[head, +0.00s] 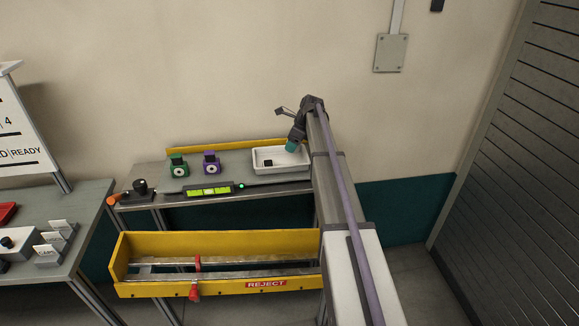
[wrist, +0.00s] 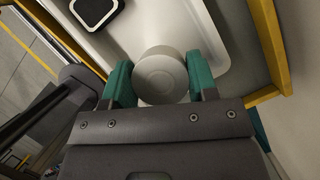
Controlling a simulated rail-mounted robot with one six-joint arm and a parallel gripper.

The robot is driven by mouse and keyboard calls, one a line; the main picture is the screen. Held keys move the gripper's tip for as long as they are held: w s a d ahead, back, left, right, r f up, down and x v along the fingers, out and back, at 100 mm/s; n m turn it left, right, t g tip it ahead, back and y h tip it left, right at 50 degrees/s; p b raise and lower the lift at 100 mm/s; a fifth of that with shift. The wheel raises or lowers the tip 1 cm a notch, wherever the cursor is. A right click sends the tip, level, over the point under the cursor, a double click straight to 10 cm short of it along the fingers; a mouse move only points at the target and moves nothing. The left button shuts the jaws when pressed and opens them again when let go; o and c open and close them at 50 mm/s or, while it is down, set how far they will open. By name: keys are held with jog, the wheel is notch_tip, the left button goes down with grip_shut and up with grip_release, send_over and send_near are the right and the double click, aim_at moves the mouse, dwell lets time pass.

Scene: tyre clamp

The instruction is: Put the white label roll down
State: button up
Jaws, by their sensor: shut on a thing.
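The white label roll (wrist: 160,76) sits between the two teal fingers of my gripper (wrist: 161,82) in the wrist view, with its round end facing the camera. My gripper is shut on it. In the head view my gripper (head: 291,147) is at the white tray (head: 268,151), over its right part; the roll cannot be made out there. The tray also shows in the wrist view (wrist: 213,45), behind the roll. I cannot tell whether the roll touches the tray floor.
A small black square thing (head: 268,163) lies in the tray, left of my gripper. A green device (head: 179,166) and a purple device (head: 211,163) stand left of the tray. A yellow reject bin (head: 215,286) is in front, below. A yellow rail (head: 215,147) runs behind the tray.

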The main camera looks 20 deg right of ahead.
aim_at(293, 161)
notch_tip(293, 161, down, 6)
jog(key=b, duration=0.4)
jog(key=shift+r, duration=0.45)
jog(key=shift+f, duration=0.3)
jog(key=o, duration=1)
jog(key=shift+r, duration=0.1)
jog(key=p+v, duration=1.1)
jog(key=v, duration=0.1)
jog(key=shift+r+p, duration=0.2)
jog(key=shift+p, duration=0.1)
